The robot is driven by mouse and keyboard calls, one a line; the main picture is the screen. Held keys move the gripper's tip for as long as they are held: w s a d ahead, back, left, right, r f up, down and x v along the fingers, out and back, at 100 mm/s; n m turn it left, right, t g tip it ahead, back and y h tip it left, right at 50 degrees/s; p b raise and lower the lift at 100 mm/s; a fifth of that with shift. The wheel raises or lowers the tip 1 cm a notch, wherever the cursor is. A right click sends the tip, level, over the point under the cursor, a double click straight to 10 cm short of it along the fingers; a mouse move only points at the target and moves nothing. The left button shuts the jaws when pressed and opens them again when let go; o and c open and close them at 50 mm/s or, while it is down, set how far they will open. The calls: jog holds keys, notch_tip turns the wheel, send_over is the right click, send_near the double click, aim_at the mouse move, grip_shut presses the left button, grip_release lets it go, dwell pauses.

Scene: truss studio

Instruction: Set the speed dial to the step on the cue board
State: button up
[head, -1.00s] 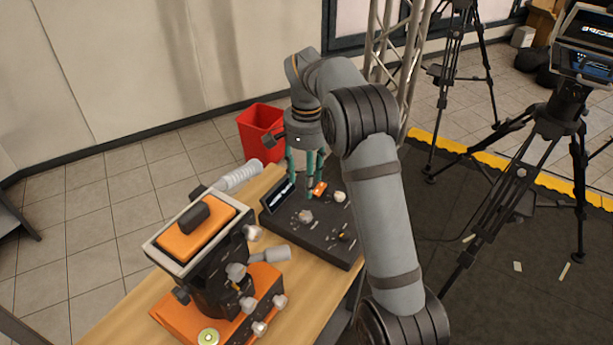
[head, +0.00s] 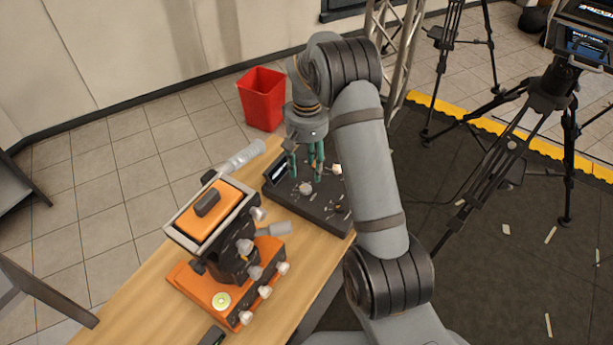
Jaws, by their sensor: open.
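A black control box (head: 325,212) lies on the wooden table, with several knobs and switches and a small lit display (head: 279,168) at its left end. A pale grey knob (head: 305,188) stands on its top; I cannot tell if this is the speed dial, and no step marks are legible. My gripper (head: 306,177) points down above the box with its teal fingers apart and nothing visibly held. The fingertips are close above the pale knob; contact cannot be told. A screen (head: 587,42) on a tripod at the upper right may be the cue board; its text is unreadable.
An orange and black camera head (head: 213,212) with pale knobs and handles stands on the table (head: 150,290), left of the box. A red bin (head: 262,98) is on the floor behind. Tripods and a truss stand at the right.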

aim_at(306, 189)
jog(key=f+n+p, duration=0.1)
jog(key=f, duration=0.2)
jog(key=w+f+n+p, duration=0.1)
jog(key=f, duration=0.6)
jog(key=shift+w+a+f+n+t+p, duration=0.15)
jog(key=shift+w+n+t+p, duration=0.15)
jog(key=shift+n+p, duration=0.1)
jog(key=c, duration=0.3)
jog(key=c, duration=0.8)
